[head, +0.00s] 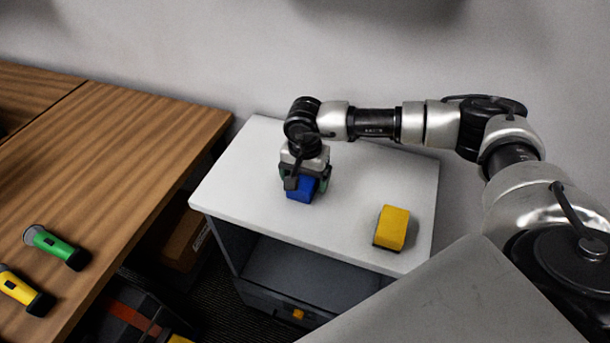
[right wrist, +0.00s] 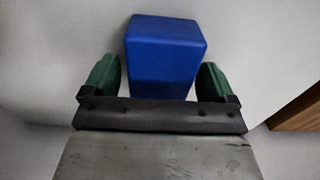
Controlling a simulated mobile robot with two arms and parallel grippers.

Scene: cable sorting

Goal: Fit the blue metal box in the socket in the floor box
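The blue metal box (head: 301,189) sits on the white cabinet top, under my right gripper (head: 306,182). In the right wrist view the blue box (right wrist: 166,58) stands between the two green finger pads of my right gripper (right wrist: 159,82). A narrow gap shows beside the left pad; the right pad is very near the box. The gripper looks open around the box, not closed on it. My left gripper is not in view. I cannot make out a socket. A dark case with a red strip (head: 132,317) lies low beside the cabinet; I cannot tell if it is the floor box.
A yellow block (head: 391,228) stands on the white cabinet top (head: 250,150), to the right. The wooden desk (head: 120,140) at left holds a green flashlight-like object (head: 55,246) and a yellow one (head: 25,290). A cardboard box (head: 184,240) is in the gap between desk and cabinet.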

